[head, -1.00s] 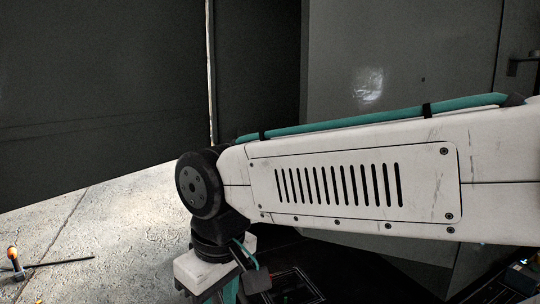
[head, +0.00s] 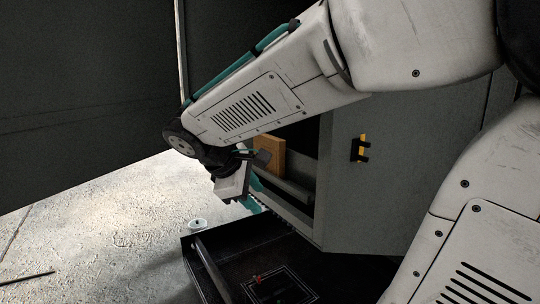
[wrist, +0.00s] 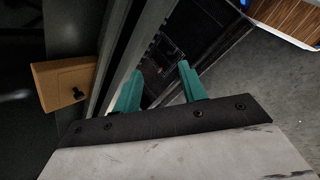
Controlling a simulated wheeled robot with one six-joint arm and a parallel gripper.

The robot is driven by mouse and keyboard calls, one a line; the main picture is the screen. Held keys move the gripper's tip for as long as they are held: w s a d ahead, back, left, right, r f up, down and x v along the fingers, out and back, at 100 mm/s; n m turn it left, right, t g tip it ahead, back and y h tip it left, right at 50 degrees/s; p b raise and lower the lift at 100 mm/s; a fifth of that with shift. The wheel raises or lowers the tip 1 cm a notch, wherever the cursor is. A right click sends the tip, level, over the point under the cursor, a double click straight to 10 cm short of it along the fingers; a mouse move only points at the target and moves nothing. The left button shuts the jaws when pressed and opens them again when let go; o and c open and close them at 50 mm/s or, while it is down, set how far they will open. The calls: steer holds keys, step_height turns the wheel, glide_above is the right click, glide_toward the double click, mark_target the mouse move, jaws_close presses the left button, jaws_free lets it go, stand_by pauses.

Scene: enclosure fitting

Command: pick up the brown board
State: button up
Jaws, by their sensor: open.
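The brown board (head: 269,155) stands in the opening of a grey cabinet, partly hidden behind my wrist in the head view. In the wrist view, the brown board (wrist: 62,84) is at the left, with a black knob on its face. My gripper (head: 256,192) is in front of the cabinet opening, its teal fingers partly hidden by its pale body. In the wrist view, my gripper (wrist: 158,82) is open and empty, with its fingers apart and to the right of the board. A dark rail lies between the left finger and the board.
The grey cabinet (head: 375,200) carries a yellow handle (head: 362,148). A black tray (head: 215,268) sits low in front of it. A brown striped surface (wrist: 292,16) shows at the wrist view's upper right.

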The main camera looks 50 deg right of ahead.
mark_target(276, 146)
steer(key=w+d+r+n+t+h, duration=0.1)
steer(key=w+d+r+n+h, duration=0.2)
steer(key=w, duration=0.5)
steer(key=w+d+r+n+h, duration=0.1)
steer(key=w+d+n+h, duration=0.25)
steer(key=w+d, duration=0.35)
steer(key=shift+n, duration=0.35)
steer(key=x, duration=0.6)
steer(key=shift+w+d+f, duration=0.1)
steer(key=shift+w+f, duration=0.2)
steer(key=shift+w, duration=0.05)
jaws_close()
